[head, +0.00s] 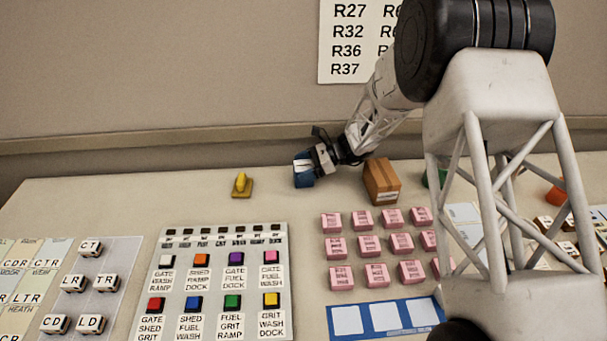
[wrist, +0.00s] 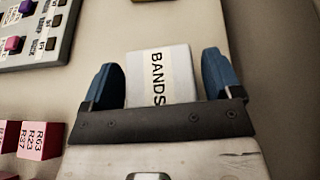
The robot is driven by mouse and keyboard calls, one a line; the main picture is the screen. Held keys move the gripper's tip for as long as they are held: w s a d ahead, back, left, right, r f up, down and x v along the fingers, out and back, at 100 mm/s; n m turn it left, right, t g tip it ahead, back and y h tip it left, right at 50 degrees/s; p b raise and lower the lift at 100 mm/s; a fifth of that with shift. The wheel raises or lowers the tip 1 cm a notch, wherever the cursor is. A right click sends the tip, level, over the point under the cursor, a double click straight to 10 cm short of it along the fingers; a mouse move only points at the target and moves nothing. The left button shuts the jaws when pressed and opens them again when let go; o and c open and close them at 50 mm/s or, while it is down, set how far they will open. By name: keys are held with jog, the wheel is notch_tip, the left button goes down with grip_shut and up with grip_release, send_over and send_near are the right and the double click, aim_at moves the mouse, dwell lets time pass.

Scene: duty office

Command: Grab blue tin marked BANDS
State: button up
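The tin (wrist: 175,72) shows in the wrist view as a pale label face with BANDS in black letters, between my gripper's two blue fingers. My gripper (wrist: 163,80) is open around it, with a narrow strip of space showing beside the label, clearest on the right. In the head view my gripper (head: 306,170) is low over the back of the table, at a small blue and white shape that is partly hidden by it. The lower sides of the tin are hidden in the wrist view.
A cardboard box (head: 382,181) stands close to the right of my gripper. A yellow item on a small base (head: 242,185) stands to the left. Pink blocks (head: 368,246) and a button panel (head: 215,285) lie in front. The table (head: 185,200) is bare at back left.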

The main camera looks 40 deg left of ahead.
aim_at(304, 166)
jog(key=c, duration=0.8)
jog(key=shift+r, duration=0.1)
jog(key=shift+r, duration=1.4)
jog(key=shift+s+d+r, duration=0.1)
jog(key=shift+r, duration=0.25)
jog(key=s+d, duration=0.3)
jog(key=d, duration=0.1)
jog(key=s+d+r, duration=0.1)
jog(key=s+d, duration=0.2)
jog(key=d, duration=0.1)
jog(key=s+d, duration=0.3)
jog(key=d, duration=0.1)
jog(key=shift+s+d+r, duration=0.15)
jog(key=shift+s+d, duration=0.05)
jog(key=shift+s, duration=0.15)
